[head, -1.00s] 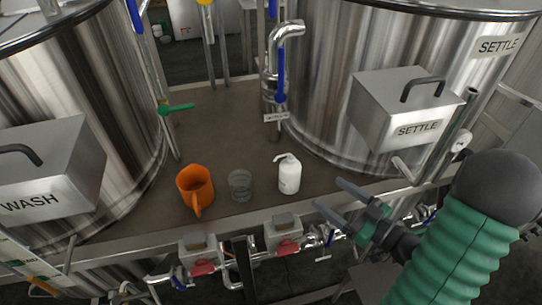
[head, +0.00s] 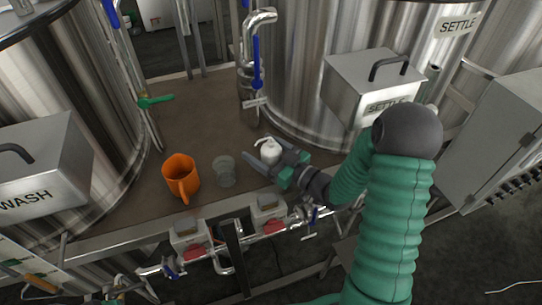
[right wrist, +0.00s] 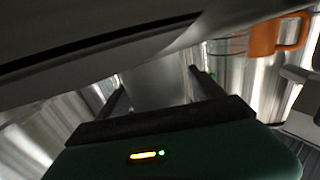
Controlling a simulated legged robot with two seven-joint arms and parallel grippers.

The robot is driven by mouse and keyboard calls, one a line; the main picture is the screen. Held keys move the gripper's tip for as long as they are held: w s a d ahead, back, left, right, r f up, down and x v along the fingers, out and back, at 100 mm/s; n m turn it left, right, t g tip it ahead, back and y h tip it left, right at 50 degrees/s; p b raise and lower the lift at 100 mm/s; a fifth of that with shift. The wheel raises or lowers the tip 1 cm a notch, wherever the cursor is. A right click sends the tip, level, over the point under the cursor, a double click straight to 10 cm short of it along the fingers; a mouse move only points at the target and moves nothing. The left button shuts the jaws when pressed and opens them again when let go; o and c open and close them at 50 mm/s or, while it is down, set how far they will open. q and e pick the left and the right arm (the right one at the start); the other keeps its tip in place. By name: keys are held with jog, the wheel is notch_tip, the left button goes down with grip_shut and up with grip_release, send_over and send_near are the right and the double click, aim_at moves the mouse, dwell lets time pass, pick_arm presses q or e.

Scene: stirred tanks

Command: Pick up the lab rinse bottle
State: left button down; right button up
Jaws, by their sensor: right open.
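The white lab rinse bottle (head: 270,150) stands upright on the brown bench top in the head view, its spout pointing left. My right gripper (head: 261,151) is open and reaches in from the right at the bottle. One finger passes in front of the bottle's lower part; the other is mostly hidden near it. The bottle appears to lie between the fingers, but I cannot tell whether they touch it. In the right wrist view, the open fingers (right wrist: 155,83) flank a pale grey surface, which may be the bottle. My left gripper is not in view.
A clear glass beaker (head: 224,171) and an orange mug (head: 181,176) stand left of the bottle. The mug also shows in the right wrist view (right wrist: 263,38). Steel tanks flank the bench. A pipe with a blue handle (head: 257,62) rises behind. Valves line the front edge.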

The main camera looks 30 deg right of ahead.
jog(key=shift+a, duration=0.1)
jog(key=shift+c, duration=1.9)
jog(key=shift+s+d, duration=0.1)
jog(key=shift+d, duration=0.3)
jog(key=c, duration=0.7)
jog(key=shift+a, duration=0.15)
grip_shut()
notch_tip(320, 180, up, 10)
jog(key=p, duration=0.1)
